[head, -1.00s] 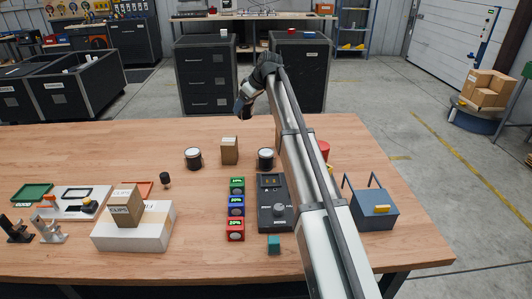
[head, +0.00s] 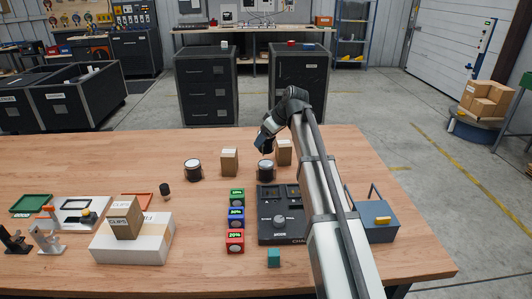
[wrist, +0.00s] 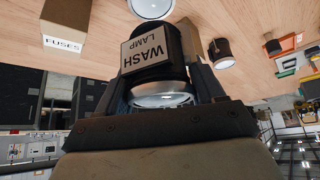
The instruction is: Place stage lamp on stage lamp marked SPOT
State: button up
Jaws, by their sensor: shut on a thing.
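My gripper (head: 263,143) is shut on a black stage lamp. In the wrist view the held lamp (wrist: 155,55) sits between the fingers, its label reading WASH LAMP and a pale lens facing the camera. In the head view my gripper is just above and behind a dark lamp with a white top (head: 266,172), which stands on the table; that white top also shows at the wrist view's upper edge (wrist: 152,8). A second dark, white-topped lamp (head: 193,170) stands further left. It also shows in the wrist view (wrist: 222,52). I read no SPOT label on either.
A cardboard box (head: 230,163) stands between the two lamps. A box marked FUSES (wrist: 63,35) stands to the right behind the near lamp. In front are a dark device (head: 279,222), several coloured blocks (head: 236,219) and a blue toolbox (head: 374,222). The table's left rear is clear.

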aim_at(266, 150)
jog(key=shift+f, duration=2.7)
jog(key=shift+f, duration=0.15)
jog(key=o, duration=1.2)
jog(key=shift+o, duration=0.2)
jog(key=v, duration=1.2)
